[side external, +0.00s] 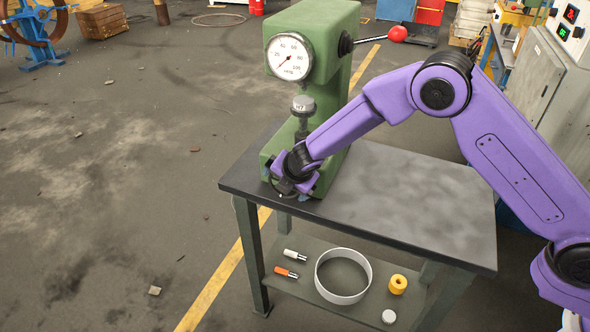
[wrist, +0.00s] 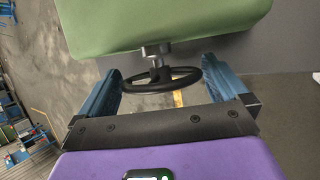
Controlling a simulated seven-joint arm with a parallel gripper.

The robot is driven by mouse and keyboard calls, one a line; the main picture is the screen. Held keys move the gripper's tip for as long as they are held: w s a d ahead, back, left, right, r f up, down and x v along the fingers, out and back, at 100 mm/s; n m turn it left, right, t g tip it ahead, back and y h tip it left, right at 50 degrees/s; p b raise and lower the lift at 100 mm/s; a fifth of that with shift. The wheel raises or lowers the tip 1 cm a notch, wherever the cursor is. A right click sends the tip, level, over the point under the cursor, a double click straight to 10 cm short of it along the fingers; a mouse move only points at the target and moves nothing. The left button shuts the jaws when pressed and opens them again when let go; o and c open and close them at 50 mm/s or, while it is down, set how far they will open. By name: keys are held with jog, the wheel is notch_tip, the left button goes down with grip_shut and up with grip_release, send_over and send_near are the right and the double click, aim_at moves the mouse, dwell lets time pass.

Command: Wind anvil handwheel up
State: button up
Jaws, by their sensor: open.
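The green hardness tester (side external: 325,30) stands on the dark workbench, and its green body also shows in the wrist view (wrist: 165,22). A small round metal anvil (side external: 303,105) sits below the tester's head, on a vertical screw. In the wrist view the black handwheel (wrist: 150,88) lies below the green body on a metal hub (wrist: 157,53). My gripper (wrist: 162,70) is open, with one blue finger on each side of the handwheel; I cannot tell whether either touches the rim. In the side view my gripper (side external: 293,186) is at the tester's base and mostly hides the wheel.
The dial gauge (side external: 289,57) faces the front, and a red-knobbed lever (side external: 397,34) sticks out right. The bench top (side external: 420,215) is bare to the right. The lower shelf holds a metal ring (side external: 343,296), a yellow spool (side external: 398,284) and small items.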

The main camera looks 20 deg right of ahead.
jog(key=v, duration=1.6)
jog(key=shift+s+r, duration=0.2)
jog(key=shift+s, duration=0.05)
jog(key=shift+w+a+f+n+h, duration=0.6)
jog(key=shift+a+f+h, duration=0.8)
jog(key=shift+a+h, duration=2.5)
jog(key=shift+y, duration=0.7)
jog(key=x, duration=1.1)
jog(key=a+x, duration=0.1)
jog(key=x, duration=0.4)
jog(key=shift+w+d+f, duration=0.1)
jog(key=shift+d+f, duration=0.1)
jog(key=shift+f, duration=0.35)
jog(key=c, duration=0.6)
